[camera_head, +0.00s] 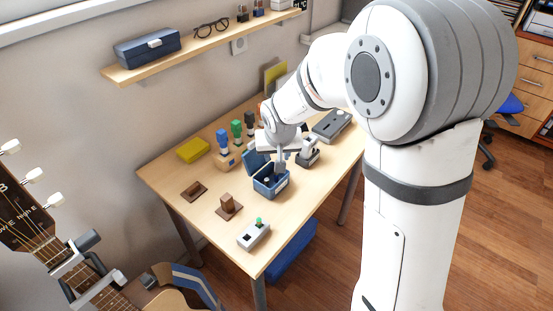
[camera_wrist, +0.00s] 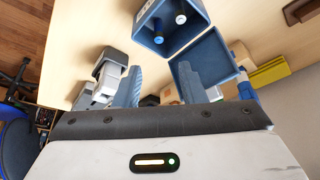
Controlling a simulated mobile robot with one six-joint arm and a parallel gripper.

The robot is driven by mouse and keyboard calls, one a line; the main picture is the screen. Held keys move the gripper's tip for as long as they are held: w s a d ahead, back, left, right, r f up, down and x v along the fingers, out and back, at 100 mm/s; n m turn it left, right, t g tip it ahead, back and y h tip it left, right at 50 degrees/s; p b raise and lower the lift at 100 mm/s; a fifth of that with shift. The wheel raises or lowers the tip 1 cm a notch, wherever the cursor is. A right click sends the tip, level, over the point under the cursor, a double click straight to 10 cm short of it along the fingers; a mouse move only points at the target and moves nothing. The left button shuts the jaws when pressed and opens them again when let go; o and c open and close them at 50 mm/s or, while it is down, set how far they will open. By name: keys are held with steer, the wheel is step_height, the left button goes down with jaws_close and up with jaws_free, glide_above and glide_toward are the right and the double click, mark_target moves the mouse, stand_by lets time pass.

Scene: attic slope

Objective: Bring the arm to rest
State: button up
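My gripper (camera_head: 281,158) hangs over the table, just above and behind the open blue box (camera_head: 271,186) in the head view. In the wrist view my gripper (camera_wrist: 160,84) shows two blue-grey fingers well apart, with nothing between them. The blue box (camera_wrist: 149,36) lies beyond the fingertips there, with two small round-ended items inside. Its lid (camera_wrist: 211,60) stands open beside the right finger. I cannot tell whether the finger touches the lid.
The wooden table (camera_head: 205,215) carries a grey device (camera_head: 333,124), a yellow block (camera_head: 193,150), several coloured-handled tools, brown blocks and a grey switch box (camera_head: 254,235). A guitar (camera_head: 40,225) stands at left. A shelf (camera_head: 200,48) with a blue case (camera_head: 147,47) is above the table.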

steer(key=shift+v, duration=1.1)
steer(key=s+d+r+p, duration=0.1)
steer(key=s+d+r, duration=0.2)
steer(key=s+d, duration=0.2)
steer(key=s+d+r+g+p, duration=0.1)
steer(key=s+d+r, duration=0.3)
steer(key=s, duration=0.6)
steer(key=s+d+r+m+g+p, duration=0.1)
steer(key=s+d+r, duration=0.3)
steer(key=s, duration=0.4)
steer(key=shift+d+r+p, duration=0.2)
steer(key=shift+d+p, duration=0.55)
steer(key=shift+d, duration=0.15)
steer(key=shift+w, duration=0.1)
steer(key=shift+c, duration=0.4)
